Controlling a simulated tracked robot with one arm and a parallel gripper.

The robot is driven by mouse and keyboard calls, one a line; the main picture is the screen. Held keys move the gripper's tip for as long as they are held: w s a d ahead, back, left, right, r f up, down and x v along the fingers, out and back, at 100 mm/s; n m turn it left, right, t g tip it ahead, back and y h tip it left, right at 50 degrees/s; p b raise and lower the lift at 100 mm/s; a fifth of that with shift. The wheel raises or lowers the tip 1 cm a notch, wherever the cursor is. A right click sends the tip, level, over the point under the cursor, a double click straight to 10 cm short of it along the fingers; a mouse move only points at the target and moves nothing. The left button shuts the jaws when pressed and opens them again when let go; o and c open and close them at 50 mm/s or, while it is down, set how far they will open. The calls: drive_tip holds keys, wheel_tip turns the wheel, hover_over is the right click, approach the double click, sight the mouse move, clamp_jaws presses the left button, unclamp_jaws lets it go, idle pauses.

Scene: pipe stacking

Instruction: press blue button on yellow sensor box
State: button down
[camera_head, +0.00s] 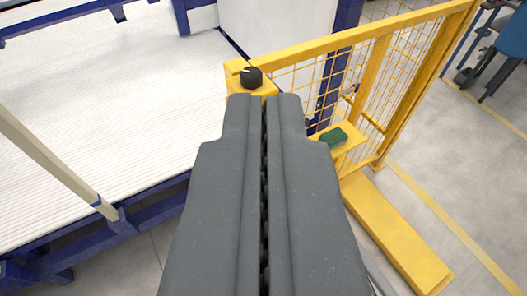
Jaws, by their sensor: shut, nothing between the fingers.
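My gripper (263,102) fills the lower middle of the view, its two long dark grey fingers side by side and shut with nothing between them. Just beyond the fingertips is a yellow box (235,69) at the left end of the fence, with a round black knob (251,77) on top. The fingertips overlap the lower part of this box in the picture; I cannot tell whether they touch it. I cannot make out a blue button; it may be hidden behind the fingers.
A yellow mesh fence (372,72) runs to the right from the box. A dark green block (333,137) sits on a yellow ledge by it. A white ribbed platform (110,110) with blue framing lies left. A yellow floor beam (398,240) lies lower right, with open floor beyond.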

idle(0.4)
drive_tip(key=w+f+m+t+y+b, duration=0.1)
drive_tip(key=w+f+m+b, duration=0.45)
drive_tip(key=w+f, duration=1.15)
drive_tip(key=w+d+f+m+h+b, duration=0.1)
drive_tip(key=d+f+m, duration=0.1)
drive_tip(key=f, duration=0.7)
drive_tip(key=w+d+f+m+g+h+b, duration=0.1)
drive_tip(key=f+m, duration=0.3)
drive_tip(key=f, duration=0.5)
drive_tip(key=w+d+f+m+h+b, duration=0.1)
drive_tip(key=d+f+m+h, duration=0.1)
drive_tip(key=f, duration=0.7)
drive_tip(key=shift+w+d+m+h, duration=0.2)
drive_tip(key=shift+d+m+h, duration=0.2)
drive_tip(key=shift+d+m, duration=0.05)
drive_tip(key=shift+r, duration=0.1)
drive_tip(key=w+a+p, duration=0.3)
drive_tip(key=w+a, duration=0.1)
drive_tip(key=w, duration=0.3)
drive_tip(key=shift+w+a+p, duration=0.25)
drive_tip(key=shift+w+p, duration=0.05)
drive_tip(key=shift+w, duration=0.05)
drive_tip(key=shift+w+a, duration=0.1)
